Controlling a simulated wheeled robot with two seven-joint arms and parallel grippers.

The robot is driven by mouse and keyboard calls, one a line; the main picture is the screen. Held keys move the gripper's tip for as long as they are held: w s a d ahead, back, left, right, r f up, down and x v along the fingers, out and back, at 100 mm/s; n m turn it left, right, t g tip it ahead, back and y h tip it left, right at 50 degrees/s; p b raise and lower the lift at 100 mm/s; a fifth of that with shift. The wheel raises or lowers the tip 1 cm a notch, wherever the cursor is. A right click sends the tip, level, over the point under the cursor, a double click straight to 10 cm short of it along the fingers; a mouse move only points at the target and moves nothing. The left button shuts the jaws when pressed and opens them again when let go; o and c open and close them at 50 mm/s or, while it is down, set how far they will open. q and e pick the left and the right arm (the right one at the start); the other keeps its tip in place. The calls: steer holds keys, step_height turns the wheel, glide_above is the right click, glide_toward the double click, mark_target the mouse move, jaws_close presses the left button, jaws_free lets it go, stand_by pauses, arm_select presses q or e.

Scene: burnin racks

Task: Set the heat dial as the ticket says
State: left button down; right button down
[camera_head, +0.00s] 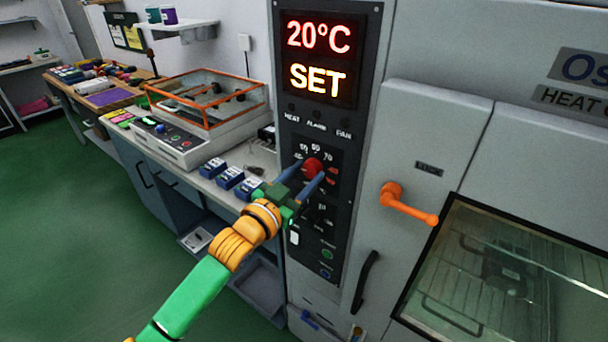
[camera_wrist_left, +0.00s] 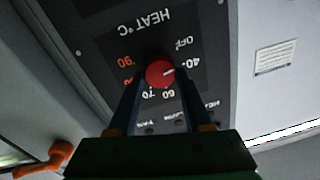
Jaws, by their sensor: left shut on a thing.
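The red heat dial (camera_head: 314,167) sits on the dark control panel (camera_head: 282,112), below a lit display (camera_head: 319,58) reading 20°C and SET. My left gripper (camera_head: 303,177) reaches the dial with its two blue fingers and is shut on it. In the left wrist view the dial (camera_wrist_left: 159,73) lies between the fingertips (camera_wrist_left: 160,82); the panel appears upside down. The dial's pale mark points right, roughly toward the 40. OFF, 40, 60, 70 and a red 90 are legible around it. I cannot identify a readable ticket. My right gripper is out of view.
An orange handle (camera_head: 408,203) juts from the oven door right of the panel, above a glass window (camera_head: 510,270). Left of the panel, a bench holds several blue boxes (camera_head: 230,177) and an orange-framed machine (camera_head: 205,100). Green floor lies open at left.

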arm_select(q)
steer(key=m, duration=0.5)
steer(key=shift+m, duration=0.4)
steer(key=m+h, duration=0.1)
steer(key=m, duration=0.4)
steer(key=shift+m, duration=0.5)
steer(key=c, duration=0.5)
jaws_free()
steer(key=shift+c, duration=0.2)
steer(key=shift+o, duration=1.1)
steer(key=shift+w+f, duration=0.15)
steer(key=v, duration=0.7)
steer(key=shift+b, duration=0.45)
